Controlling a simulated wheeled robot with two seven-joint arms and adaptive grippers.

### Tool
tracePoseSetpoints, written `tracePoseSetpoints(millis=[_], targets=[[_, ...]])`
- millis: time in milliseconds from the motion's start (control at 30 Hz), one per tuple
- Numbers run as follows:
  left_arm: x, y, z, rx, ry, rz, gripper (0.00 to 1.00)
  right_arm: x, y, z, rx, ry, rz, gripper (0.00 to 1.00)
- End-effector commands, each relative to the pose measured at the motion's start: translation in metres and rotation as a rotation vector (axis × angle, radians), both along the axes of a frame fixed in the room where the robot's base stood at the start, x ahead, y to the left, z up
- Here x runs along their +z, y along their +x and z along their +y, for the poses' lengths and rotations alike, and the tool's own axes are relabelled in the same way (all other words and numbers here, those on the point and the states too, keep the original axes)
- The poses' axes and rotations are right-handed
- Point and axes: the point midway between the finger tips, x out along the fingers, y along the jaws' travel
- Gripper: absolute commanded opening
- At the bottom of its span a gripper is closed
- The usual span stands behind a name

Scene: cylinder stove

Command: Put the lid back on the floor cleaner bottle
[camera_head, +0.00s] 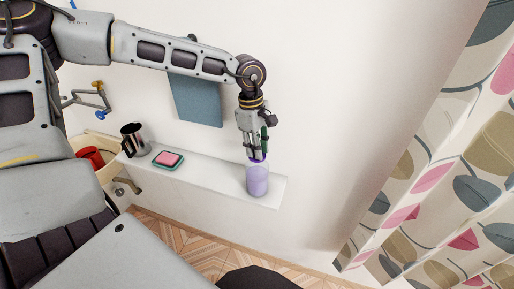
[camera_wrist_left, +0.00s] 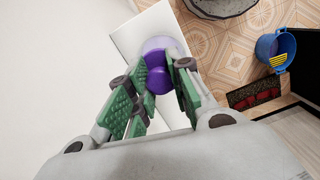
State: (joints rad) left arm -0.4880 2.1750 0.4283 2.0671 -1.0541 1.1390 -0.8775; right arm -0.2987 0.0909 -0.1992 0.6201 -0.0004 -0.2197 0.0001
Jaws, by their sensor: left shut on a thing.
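The floor cleaner bottle (camera_head: 257,182) is pale purple and stands upright near the right end of a white wall shelf. It also shows in the left wrist view (camera_wrist_left: 158,44), partly behind the lid. My left gripper (camera_head: 256,154) points down right above the bottle and is shut on the purple lid (camera_wrist_left: 158,78). In the head view, only a small purple part of the lid shows at the fingertips, close to the bottle's top. I cannot tell whether the lid touches the bottle. My right gripper is not in view.
On the shelf (camera_head: 215,176) are a pink sponge in a teal dish (camera_head: 168,159) and a metal pitcher (camera_head: 133,140). A sink with a red cup (camera_head: 91,157) is at left. A patterned curtain (camera_head: 440,190) hangs at right. A blue bucket (camera_wrist_left: 275,50) stands on the floor.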

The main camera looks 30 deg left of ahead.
Motion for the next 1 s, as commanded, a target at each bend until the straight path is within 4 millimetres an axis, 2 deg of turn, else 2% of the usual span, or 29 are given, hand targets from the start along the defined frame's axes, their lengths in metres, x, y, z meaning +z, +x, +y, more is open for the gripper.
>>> tracePoseSetpoints(millis=[400,1000], targets=[[0.000,0.000,0.000,0.000,0.000,-0.001,0.09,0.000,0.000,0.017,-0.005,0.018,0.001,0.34],[-0.002,0.000,0.000,0.000,0.000,-0.001,0.09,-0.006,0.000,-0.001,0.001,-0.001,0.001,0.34]])
